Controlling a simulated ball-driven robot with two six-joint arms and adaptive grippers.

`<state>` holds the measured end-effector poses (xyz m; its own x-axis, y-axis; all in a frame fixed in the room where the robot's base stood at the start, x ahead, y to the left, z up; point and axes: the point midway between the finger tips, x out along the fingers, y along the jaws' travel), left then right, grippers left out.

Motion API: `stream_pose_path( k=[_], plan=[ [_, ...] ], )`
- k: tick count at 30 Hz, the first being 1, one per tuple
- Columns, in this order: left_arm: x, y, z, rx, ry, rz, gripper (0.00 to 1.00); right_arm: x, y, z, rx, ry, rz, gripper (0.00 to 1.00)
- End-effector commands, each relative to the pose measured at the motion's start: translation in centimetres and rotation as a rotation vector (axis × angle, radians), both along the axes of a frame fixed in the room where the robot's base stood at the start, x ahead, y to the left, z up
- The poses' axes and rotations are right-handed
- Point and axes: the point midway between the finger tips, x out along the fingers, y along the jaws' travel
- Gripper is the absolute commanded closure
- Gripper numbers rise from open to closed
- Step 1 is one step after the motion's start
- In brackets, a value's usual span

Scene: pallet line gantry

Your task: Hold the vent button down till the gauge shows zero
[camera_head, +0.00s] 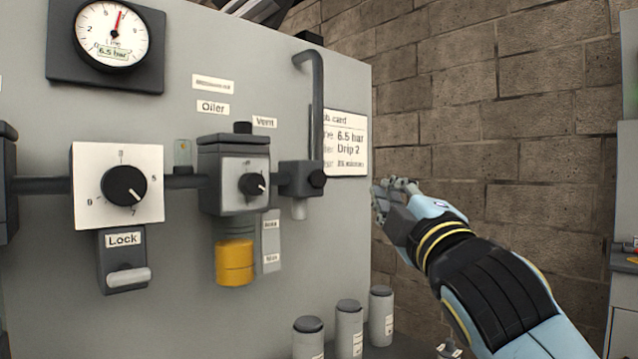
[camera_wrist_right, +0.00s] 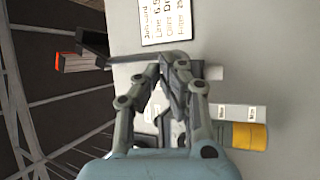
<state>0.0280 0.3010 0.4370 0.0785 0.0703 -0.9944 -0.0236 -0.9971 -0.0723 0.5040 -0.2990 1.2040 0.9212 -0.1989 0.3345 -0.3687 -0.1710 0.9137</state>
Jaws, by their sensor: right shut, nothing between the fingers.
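The gauge (camera_head: 112,36) is at the upper left in the head view, its red needle just right of the top and its label reading 6.5 bar. My left gripper is not in view.
A bent dark pipe (camera_head: 318,105) rises from the vent block beside the job card (camera_head: 345,144). The oiler with its yellow bowl (camera_head: 235,262) and the regulator knob (camera_head: 124,186) are to the left. Several grey canisters (camera_head: 349,330) stand below. A brick wall is behind.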

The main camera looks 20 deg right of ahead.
Motion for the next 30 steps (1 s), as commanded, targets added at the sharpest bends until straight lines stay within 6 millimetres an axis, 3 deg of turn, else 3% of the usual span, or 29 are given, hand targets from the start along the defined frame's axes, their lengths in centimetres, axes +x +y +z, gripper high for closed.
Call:
stream_pose_path(
  k=[4,17,30],
  plan=[
    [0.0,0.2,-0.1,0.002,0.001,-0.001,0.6,0.2,0.0,1.1,0.001,-0.026,0.001,1.0],
    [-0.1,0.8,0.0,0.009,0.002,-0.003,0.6,0.6,0.1,1.2,0.003,-0.027,0.002,1.0],
    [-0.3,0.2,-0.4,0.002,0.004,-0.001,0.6,5.8,2.0,1.0,0.003,-0.027,0.003,1.0]
  ],
)
